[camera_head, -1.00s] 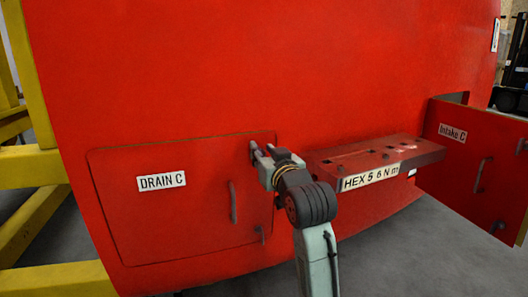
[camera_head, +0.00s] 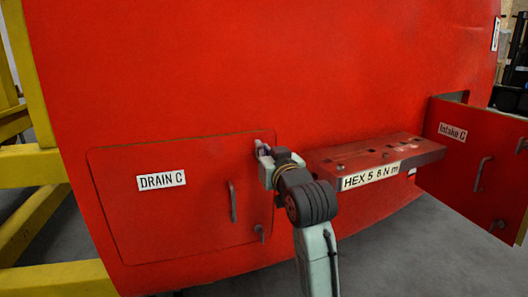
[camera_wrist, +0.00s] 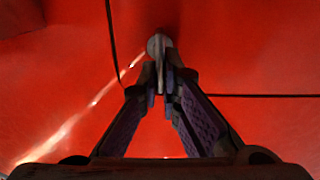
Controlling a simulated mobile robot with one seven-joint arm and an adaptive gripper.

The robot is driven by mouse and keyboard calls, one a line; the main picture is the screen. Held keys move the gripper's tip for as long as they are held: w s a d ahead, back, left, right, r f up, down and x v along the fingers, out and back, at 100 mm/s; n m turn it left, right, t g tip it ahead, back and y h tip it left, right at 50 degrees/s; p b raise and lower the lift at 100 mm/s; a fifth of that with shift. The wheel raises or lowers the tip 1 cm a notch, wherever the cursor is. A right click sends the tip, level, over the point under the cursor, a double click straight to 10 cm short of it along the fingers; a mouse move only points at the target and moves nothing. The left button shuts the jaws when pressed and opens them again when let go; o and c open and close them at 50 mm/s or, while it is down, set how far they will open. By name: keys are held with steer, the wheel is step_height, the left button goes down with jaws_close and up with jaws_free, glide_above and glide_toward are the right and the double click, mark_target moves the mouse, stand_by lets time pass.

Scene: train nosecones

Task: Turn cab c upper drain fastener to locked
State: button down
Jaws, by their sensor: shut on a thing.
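The drain C door (camera_head: 130,215) is a red panel, shut flush in the red cab, with a "DRAIN C" label (camera_head: 161,180). The upper drain fastener (camera_head: 258,143) is at the door's upper right corner, mostly hidden by my gripper (camera_head: 263,151). In the wrist view my gripper (camera_wrist: 164,78) is shut on the fastener's narrow grey tab. The fastener's round grey head (camera_wrist: 156,44) shows just beyond the fingertips. The lower drain fastener (camera_head: 260,231) is a small grey piece near the door's lower right. I cannot tell the upper fastener's exact turn angle.
A red shelf (camera_head: 415,152) with holes and a "HEX 5 6 N m" label juts out just right of my gripper. The intake C door (camera_head: 465,165) stands open at the right. A yellow frame (camera_head: 30,168) is at the left. Grey floor lies below.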

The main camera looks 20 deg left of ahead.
steer(key=shift+r+m+p, duration=0.1)
steer(key=shift+m+p, duration=0.2)
steer(key=shift+p, duration=0.05)
steer(key=shift+w+d+f+m+p, duration=0.2)
steer(key=shift+d+f+m+p, duration=0.1)
steer(key=shift+m+p, duration=2.45)
steer(key=shift+w+d+f+m+p, duration=0.2)
steer(key=shift+f+m+p, duration=0.15)
steer(key=shift+m+p, duration=2.4)
steer(key=shift+w+d+f+m+p, duration=0.2)
steer(key=shift+f+m+p, duration=0.1)
steer(key=shift+m+p, duration=2.45)
steer(key=shift+f+m, duration=0.1)
steer(key=shift+m, duration=0.45)
steer(key=c, duration=1.8)
jaws_free()
